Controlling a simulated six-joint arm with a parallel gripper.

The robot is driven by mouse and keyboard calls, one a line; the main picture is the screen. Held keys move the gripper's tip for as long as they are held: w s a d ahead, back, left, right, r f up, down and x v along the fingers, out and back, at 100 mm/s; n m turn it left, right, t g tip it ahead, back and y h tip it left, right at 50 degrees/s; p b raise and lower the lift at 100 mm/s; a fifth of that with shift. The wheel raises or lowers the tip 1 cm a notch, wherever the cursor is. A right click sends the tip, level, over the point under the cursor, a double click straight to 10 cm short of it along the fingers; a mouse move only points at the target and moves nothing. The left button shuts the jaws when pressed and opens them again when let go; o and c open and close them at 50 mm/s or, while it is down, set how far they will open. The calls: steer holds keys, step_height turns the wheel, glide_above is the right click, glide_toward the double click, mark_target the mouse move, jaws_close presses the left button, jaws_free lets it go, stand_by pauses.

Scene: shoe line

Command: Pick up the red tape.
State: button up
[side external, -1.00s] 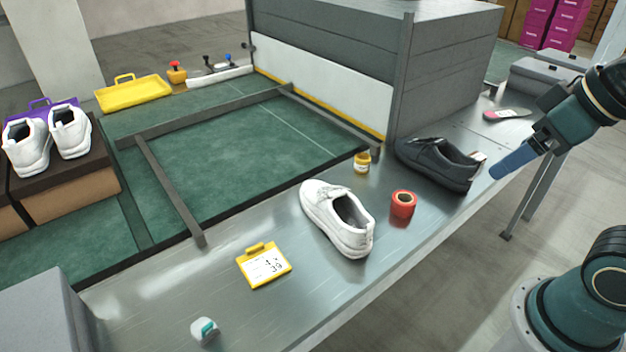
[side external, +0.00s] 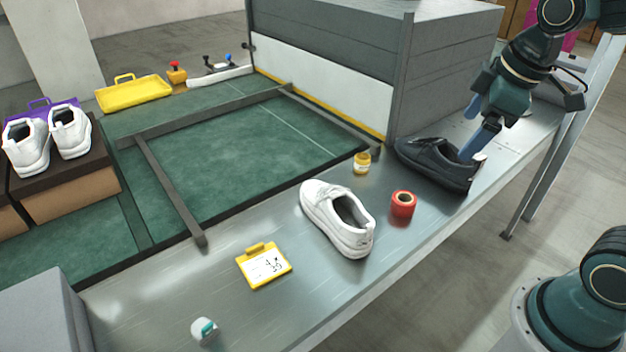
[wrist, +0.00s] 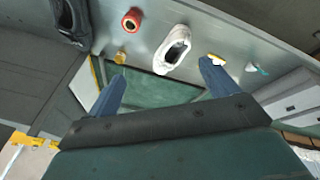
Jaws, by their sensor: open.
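The red tape (side external: 403,204) is a short red roll standing on the metal table, between the white shoe (side external: 340,220) and the black shoe (side external: 437,163). In the wrist view the red tape (wrist: 131,20) is near the top, left of centre and beyond my fingers. My gripper (side external: 470,133) is open, with blue fingers pointing down above and near the black shoe, apart from the tape. In the wrist view my gripper (wrist: 162,82) shows its two fingers spread wide with nothing between them.
A small yellow jar (side external: 362,163) stands just behind the tape. A yellow tag card (side external: 264,265) and a small white and teal item (side external: 204,330) lie at the front left. A dark grey cabinet (side external: 440,75) rises behind the black shoe. The table in front of the tape is clear.

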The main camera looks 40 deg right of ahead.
steer(key=w+d+f+n+g, duration=0.2)
steer(key=w+d+f+n, duration=0.4)
steer(key=w, duration=0.4)
steer(key=n+g, duration=0.2)
steer(key=n, duration=0.6)
glide_above(403, 201)
steer(key=s+a, duration=0.1)
steer(key=a, duration=0.1)
step_height(403, 201, down, 15)
steer(key=shift+s, duration=0.1)
steer(key=shift+f, duration=0.1)
steer(key=shift+f, duration=4.15)
steer(key=shift+a+f, duration=0.1)
steer(key=shift+f, duration=2.5)
steer(key=shift+c, duration=0.5)
steer(key=c, duration=1)
